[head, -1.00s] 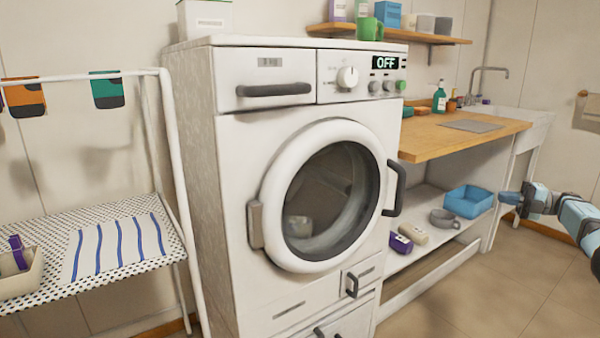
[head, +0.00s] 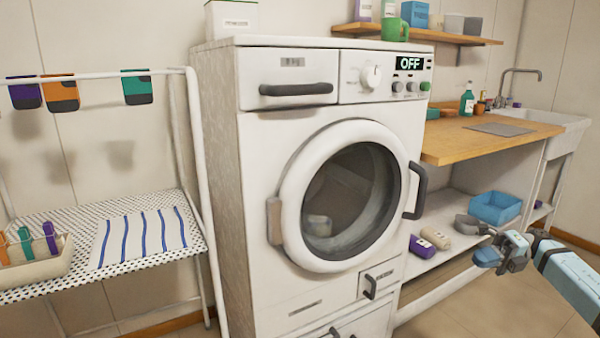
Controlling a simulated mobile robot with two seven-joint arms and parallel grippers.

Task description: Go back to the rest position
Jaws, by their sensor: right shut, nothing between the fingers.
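My right gripper (head: 488,256) is at the right of the head view, in front of the low shelf under the wooden counter. It is shut and empty, and its arm comes in from the right edge. My left gripper is out of view. The washing machine (head: 260,180) stands in the middle with its round door (head: 290,215) shut and its display (head: 409,63) reading OFF.
A white drying rack (head: 200,150) with a striped cloth (head: 143,237) and a peg basket (head: 50,268) stands at the left. The wooden counter (head: 460,148) is at the right. Floor shows at lower right.

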